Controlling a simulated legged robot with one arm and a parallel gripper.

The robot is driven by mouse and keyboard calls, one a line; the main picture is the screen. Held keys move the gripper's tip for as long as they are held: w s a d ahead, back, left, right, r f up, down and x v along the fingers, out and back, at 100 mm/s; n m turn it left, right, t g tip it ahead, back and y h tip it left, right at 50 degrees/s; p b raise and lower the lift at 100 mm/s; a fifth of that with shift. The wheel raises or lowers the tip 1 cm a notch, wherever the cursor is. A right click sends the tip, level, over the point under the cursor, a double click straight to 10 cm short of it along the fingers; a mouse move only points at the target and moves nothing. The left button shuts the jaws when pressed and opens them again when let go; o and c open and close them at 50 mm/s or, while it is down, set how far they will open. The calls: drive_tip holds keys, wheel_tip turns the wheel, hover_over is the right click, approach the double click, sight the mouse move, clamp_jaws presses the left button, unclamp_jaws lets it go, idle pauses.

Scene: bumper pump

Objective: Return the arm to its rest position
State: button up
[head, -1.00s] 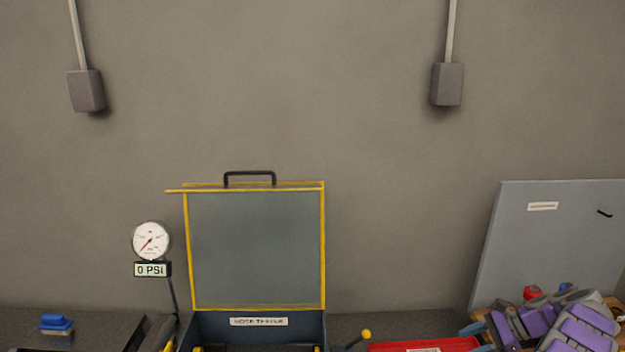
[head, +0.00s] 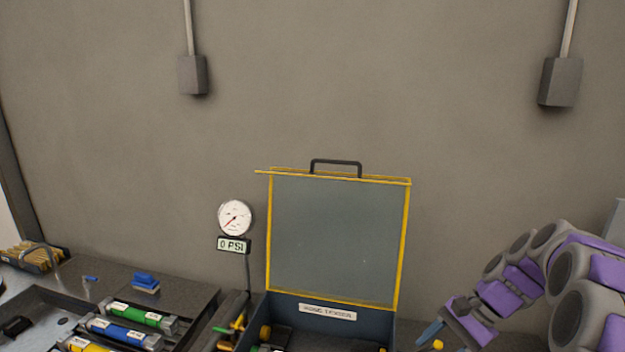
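My arm (head: 565,280), grey with purple panels, reaches in from the right edge and bends down toward the bench. My gripper (head: 440,335) is at its lower left end, low in the view, just right of the hose tester box. A blue part shows at its tip; whether the fingers are open or shut cannot be made out. The hose tester (head: 328,312) is a dark blue box with its yellow-framed clear lid (head: 338,240) standing open. The gauge (head: 235,217) beside it has a display reading 0 PSI (head: 234,245).
A dark tray (head: 200,297) at the lower left holds green, blue and yellow labelled cylinders (head: 122,333). A blue brush-like block (head: 145,280) lies on its back edge. A box of tan items (head: 32,258) stands at far left. Two grey wall boxes (head: 192,75) hang high on the wall.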

drive_tip(key=s+a+n+g+h+b, duration=0.2)
drive_tip(key=s+a+n+h, duration=0.3)
drive_tip(key=s+a, duration=0.75)
drive_tip(key=s+f+n+h, duration=0.1)
drive_tip(key=s+f+n, duration=0.1)
drive_tip(key=s, duration=0.6)
drive_tip(key=s+f+n+h, duration=0.1)
drive_tip(key=s+n, duration=0.3)
drive_tip(key=s, duration=0.4)
drive_tip(key=shift+s+d+f+t+b, duration=0.35)
drive_tip(key=shift+d+f+b, duration=0.1)
drive_tip(key=shift+f, duration=0.4)
